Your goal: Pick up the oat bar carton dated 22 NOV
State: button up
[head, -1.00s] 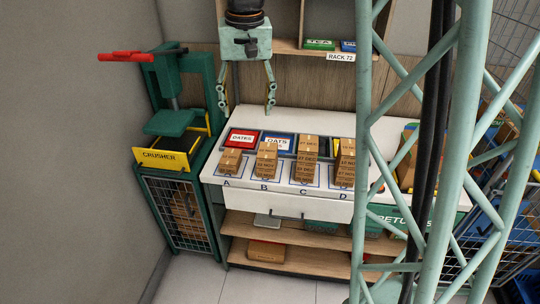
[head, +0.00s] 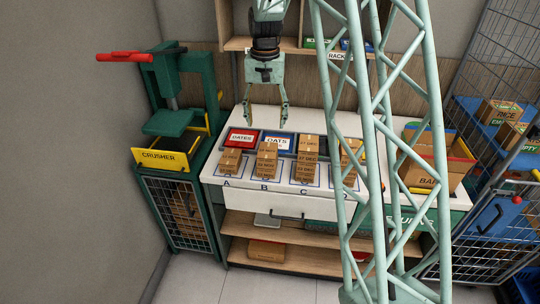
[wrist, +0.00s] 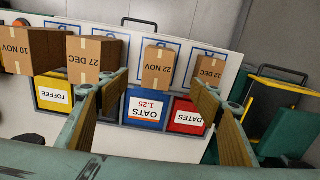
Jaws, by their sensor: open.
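Brown cartons stand in rows marked A to D on the white counter. The row B stack (head: 267,158) has a top carton with a date that is too small to read in the head view. In the wrist view a carton beginning "22" (wrist: 158,69) stands behind the blue OATS tray (wrist: 146,110); its month is not clear. My gripper (head: 268,126) is open and empty, above the back of the counter near the OATS tray. In the wrist view its fingers (wrist: 162,84) spread on either side of that carton's line of sight, apart from it.
Other cartons read 27 DEC (wrist: 94,58) and 10 NOV (wrist: 18,50). A red DATES tray (head: 241,138) is beside the OATS tray. The green crusher (head: 180,125) stands left. My mast partly hides row D.

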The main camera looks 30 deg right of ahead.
jog(key=shift+w+d+f, duration=0.3)
jog(key=shift+d+f, duration=0.2)
jog(key=shift+f, duration=0.15)
jog(key=shift+f, duration=0.1)
send_over(267, 150)
jog(key=shift+d+f, duration=0.15)
jog(key=shift+f, duration=4.05)
jog(key=shift+f, duration=0.1)
jog(key=shift+f, duration=2.5)
jog(key=c, duration=1.1)
